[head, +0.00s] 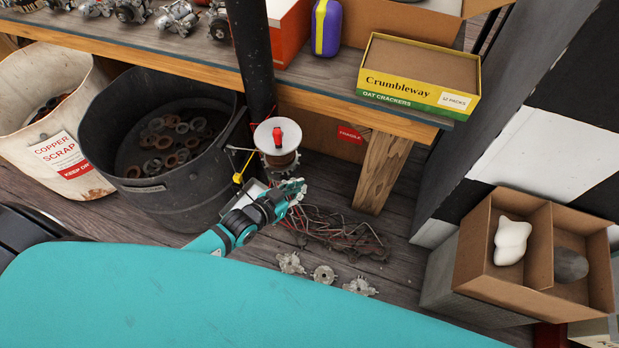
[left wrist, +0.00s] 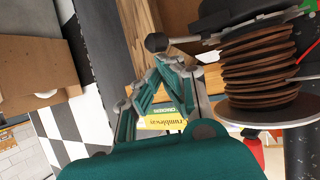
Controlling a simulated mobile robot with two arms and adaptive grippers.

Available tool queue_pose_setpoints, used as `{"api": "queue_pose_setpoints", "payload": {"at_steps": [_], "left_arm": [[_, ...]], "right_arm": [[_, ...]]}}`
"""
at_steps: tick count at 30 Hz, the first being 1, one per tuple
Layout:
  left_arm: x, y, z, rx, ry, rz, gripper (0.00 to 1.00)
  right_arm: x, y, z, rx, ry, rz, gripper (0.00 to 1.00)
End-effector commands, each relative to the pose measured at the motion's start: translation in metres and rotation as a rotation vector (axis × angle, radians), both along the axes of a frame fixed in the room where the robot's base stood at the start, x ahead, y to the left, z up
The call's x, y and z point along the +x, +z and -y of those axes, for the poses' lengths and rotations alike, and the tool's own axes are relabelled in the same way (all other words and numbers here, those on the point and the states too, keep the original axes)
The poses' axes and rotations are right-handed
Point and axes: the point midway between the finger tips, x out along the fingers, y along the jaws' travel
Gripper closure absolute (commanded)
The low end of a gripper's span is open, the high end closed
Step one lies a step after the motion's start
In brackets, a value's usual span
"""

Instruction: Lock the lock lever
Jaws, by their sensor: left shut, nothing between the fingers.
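My left gripper (head: 294,189) is shut and empty, just below and right of a post-mounted spool of copper wire (head: 278,160). The spool has a white disc (head: 265,137) on top with a red piece (head: 277,137) at its centre. In the left wrist view the gripper's fingers (left wrist: 168,68) come together close to a black ball knob (left wrist: 157,42) on a short rod beside the copper coil (left wrist: 258,70). Whether they touch the knob I cannot tell. I cannot tell for sure which part is the lock lever. My right gripper is not in view.
A black bin of rings (head: 100,150) and a white copper scrap bin (head: 25,125) stand left. Loose wire (head: 345,235) and several metal parts (head: 323,274) lie on the floor. The bench (head: 330,108) is behind, a divided cardboard box (head: 475,245) right.

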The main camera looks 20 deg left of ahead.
Motion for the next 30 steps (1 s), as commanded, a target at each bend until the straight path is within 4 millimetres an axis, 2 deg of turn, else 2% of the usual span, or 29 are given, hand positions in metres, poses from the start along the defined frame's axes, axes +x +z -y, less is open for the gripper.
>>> {"api": "queue_pose_setpoints", "payload": {"at_steps": [18,26,30], "left_arm": [[0.016,0.000,0.004,0.000,0.000,0.000,1.00],[0.015,0.000,0.003,0.000,0.000,0.000,1.00],[0.005,0.004,-0.001,0.000,0.000,-0.001,1.00]], "right_arm": [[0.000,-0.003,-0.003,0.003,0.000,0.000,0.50],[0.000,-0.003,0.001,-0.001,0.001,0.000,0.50],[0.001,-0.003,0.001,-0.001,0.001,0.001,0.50]]}}
